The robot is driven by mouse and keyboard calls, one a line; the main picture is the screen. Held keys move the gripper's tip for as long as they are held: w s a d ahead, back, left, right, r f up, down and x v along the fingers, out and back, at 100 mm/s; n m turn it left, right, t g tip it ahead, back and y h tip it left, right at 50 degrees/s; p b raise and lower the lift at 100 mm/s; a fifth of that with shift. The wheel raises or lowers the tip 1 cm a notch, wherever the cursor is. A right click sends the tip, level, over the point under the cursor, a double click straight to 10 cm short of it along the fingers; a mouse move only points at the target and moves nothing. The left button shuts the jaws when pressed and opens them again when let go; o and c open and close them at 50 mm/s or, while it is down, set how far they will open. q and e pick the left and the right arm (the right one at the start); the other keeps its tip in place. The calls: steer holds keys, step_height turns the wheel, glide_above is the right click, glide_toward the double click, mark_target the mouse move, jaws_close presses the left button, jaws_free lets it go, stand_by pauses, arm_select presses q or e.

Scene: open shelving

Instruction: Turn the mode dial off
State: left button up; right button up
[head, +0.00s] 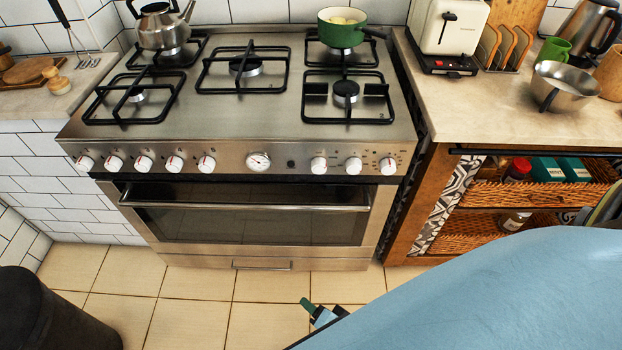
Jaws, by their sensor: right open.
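The stove's front panel (230,150) carries a row of white knobs with red marks. Several knobs are on the left, and three are on the right: one (319,165), a middle one (353,165) and the rightmost (388,166). A round gauge-like dial (258,161) and a small black button (291,163) sit between the groups. The labels are too small to tell which is the mode dial. My right gripper (321,313) shows its tip over the floor, in front of and below the oven, open and apart from every knob. My left gripper is not in view.
The oven door handle (245,204) sticks out below the knobs. A green pot (341,30) and a kettle (160,24) stand on the hob. Right of the stove is a counter (480,105) with baskets below. A dark bin (50,315) stands at lower left. The floor between is clear.

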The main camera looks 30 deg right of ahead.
steer(key=w+r+m+t+h+b, duration=0.25)
steer(key=w+r+m+t, duration=0.25)
steer(key=w+r+m, duration=0.55)
steer(key=m+h+b, duration=0.2)
steer(key=m+h, duration=0.7)
steer(key=m, duration=1.1)
glide_toward(319, 170)
steer(key=x, duration=0.8)
steer(key=shift+w+d, duration=0.2)
steer(key=shift+w, duration=0.05)
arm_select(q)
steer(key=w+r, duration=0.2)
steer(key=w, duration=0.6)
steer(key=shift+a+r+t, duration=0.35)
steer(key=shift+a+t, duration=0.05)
arm_select(e)
steer(key=c, duration=1)
